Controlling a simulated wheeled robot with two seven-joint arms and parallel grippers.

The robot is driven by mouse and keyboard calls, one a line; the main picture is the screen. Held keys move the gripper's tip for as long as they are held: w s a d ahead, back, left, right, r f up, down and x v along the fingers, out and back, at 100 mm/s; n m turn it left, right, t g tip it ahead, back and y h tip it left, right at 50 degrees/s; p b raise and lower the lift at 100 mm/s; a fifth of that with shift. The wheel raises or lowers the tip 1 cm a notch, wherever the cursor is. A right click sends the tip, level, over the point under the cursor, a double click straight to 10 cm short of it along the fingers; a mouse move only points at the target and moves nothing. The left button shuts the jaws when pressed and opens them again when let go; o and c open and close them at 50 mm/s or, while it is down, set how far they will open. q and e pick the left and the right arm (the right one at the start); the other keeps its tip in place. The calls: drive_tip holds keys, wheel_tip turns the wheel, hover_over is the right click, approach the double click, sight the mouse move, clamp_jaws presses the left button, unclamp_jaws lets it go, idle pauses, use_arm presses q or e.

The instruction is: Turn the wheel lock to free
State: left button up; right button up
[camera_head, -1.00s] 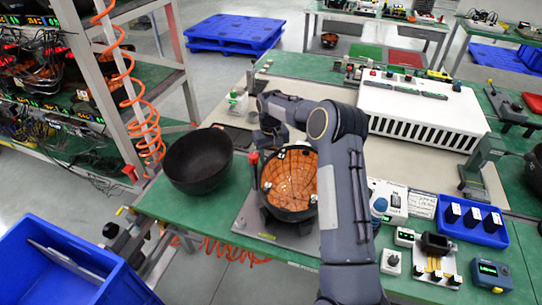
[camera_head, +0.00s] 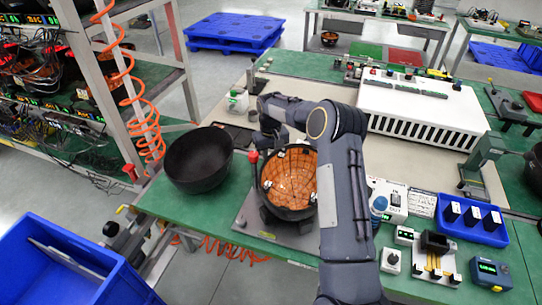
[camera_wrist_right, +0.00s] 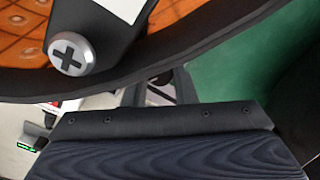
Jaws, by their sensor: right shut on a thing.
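A black bowl with an orange gridded inside (camera_head: 290,183) sits in a fixture on a grey base plate (camera_head: 248,222). Its rim and a clip with a cross-head screw (camera_wrist_right: 70,54) show close up in the right wrist view. A red-topped lever (camera_head: 253,157) stands at the bowl's left edge; I cannot tell whether it is the wheel lock. My right gripper (camera_head: 270,137) is at the bowl's far rim, beside this lever. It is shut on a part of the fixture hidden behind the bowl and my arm. My left gripper is out of view.
An empty black bowl (camera_head: 198,160) stands left of the fixture on the green bench. A white slotted box (camera_head: 425,112) is behind on the right. Small devices and a blue tray (camera_head: 474,220) are at the right. A blue bin (camera_head: 60,265) is at lower left.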

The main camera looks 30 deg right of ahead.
drive_tip(key=shift+n, duration=1.5)
drive_tip(key=shift+n+b, duration=0.4)
drive_tip(key=shift+n, duration=0.9)
drive_tip(key=shift+r, duration=0.1)
drive_tip(key=o, duration=1)
drive_tip(key=shift+r+b, duration=0.4)
drive_tip(key=shift+r, duration=3.45)
